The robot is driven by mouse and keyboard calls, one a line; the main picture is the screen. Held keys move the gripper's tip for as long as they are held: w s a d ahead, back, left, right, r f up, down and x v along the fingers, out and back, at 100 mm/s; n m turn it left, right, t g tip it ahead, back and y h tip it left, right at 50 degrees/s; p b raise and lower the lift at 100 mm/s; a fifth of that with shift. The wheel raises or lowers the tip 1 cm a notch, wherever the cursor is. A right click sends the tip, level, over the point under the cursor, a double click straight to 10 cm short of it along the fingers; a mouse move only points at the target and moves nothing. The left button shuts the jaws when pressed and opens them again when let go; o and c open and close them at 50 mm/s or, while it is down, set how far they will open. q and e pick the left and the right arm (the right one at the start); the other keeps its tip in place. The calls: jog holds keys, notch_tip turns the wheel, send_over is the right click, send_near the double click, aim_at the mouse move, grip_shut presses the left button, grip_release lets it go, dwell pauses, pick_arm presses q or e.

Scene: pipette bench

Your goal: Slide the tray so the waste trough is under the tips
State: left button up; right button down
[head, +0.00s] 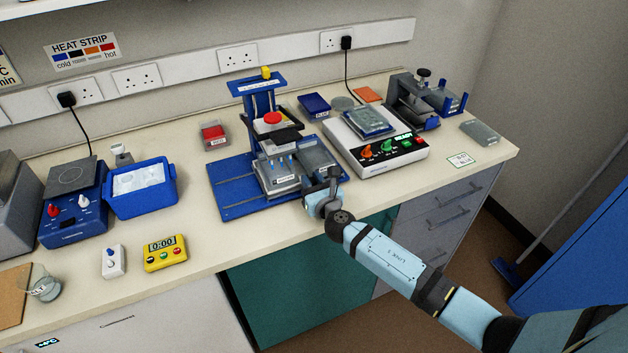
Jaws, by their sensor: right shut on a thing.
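My left gripper is out of view.
A white shaker-like device (375,146) with coloured knobs stands close on the right. A blue ice box (142,187) and a yellow timer (165,253) are on the left. The base's left rails are bare. The bench front edge runs just below my gripper.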

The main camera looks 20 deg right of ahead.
jog(key=a, duration=1.2)
jog(key=shift+s, duration=0.2)
jog(key=shift+a, duration=0.15)
jog(key=c, duration=1.2)
grip_release()
jog(key=shift+a, duration=0.1)
jog(key=shift+o, duration=1.2)
jog(key=shift+a, duration=0.1)
